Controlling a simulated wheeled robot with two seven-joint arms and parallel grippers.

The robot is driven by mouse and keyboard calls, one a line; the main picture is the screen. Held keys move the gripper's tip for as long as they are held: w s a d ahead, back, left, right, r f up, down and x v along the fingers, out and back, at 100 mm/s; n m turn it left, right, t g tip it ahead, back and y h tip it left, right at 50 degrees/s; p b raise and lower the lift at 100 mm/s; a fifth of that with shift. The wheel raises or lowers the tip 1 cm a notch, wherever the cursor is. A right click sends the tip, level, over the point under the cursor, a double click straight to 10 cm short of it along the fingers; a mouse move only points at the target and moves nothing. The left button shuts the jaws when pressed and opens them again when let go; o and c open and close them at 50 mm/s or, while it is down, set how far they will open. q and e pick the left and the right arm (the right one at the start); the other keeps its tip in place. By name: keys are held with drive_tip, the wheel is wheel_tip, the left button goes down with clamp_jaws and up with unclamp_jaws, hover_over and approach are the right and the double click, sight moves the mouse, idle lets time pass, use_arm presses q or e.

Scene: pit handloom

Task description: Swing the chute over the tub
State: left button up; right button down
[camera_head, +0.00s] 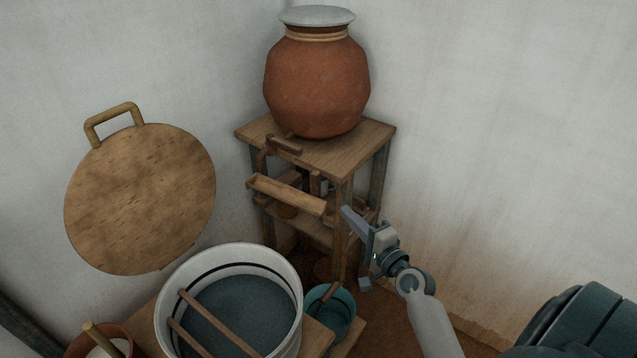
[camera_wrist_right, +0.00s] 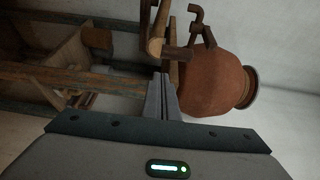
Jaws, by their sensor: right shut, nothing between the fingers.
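The chute (camera_head: 287,195) is a pale wooden trough mounted on the front of the wooden stand, below the spout of the clay pot. The tub (camera_head: 170,310) is a white round vessel holding dark blue-green liquid, low and left of the chute. The chute's near end points toward the right of the tub, and it is not over it. My right gripper (camera_head: 346,212) is shut and empty, just right of the chute's near end. In the right wrist view its fingers (camera_wrist_right: 163,93) are together, close below what looks like the chute (camera_wrist_right: 157,43). My left gripper is not in view.
The clay pot (camera_head: 317,85) stands on the wooden stand (camera_head: 355,150), whose front leg is close to my gripper. Sticks (camera_head: 222,322) cross the tub. A small teal bucket (camera_head: 330,310) stands right of it. A round wooden board (camera_head: 140,200) is at the left wall.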

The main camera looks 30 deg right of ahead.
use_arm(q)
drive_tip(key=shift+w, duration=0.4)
use_arm(e)
drive_tip(key=shift+w+r, duration=0.2)
drive_tip(key=shift+r, duration=0.15)
drive_tip(key=shift+w, duration=0.2)
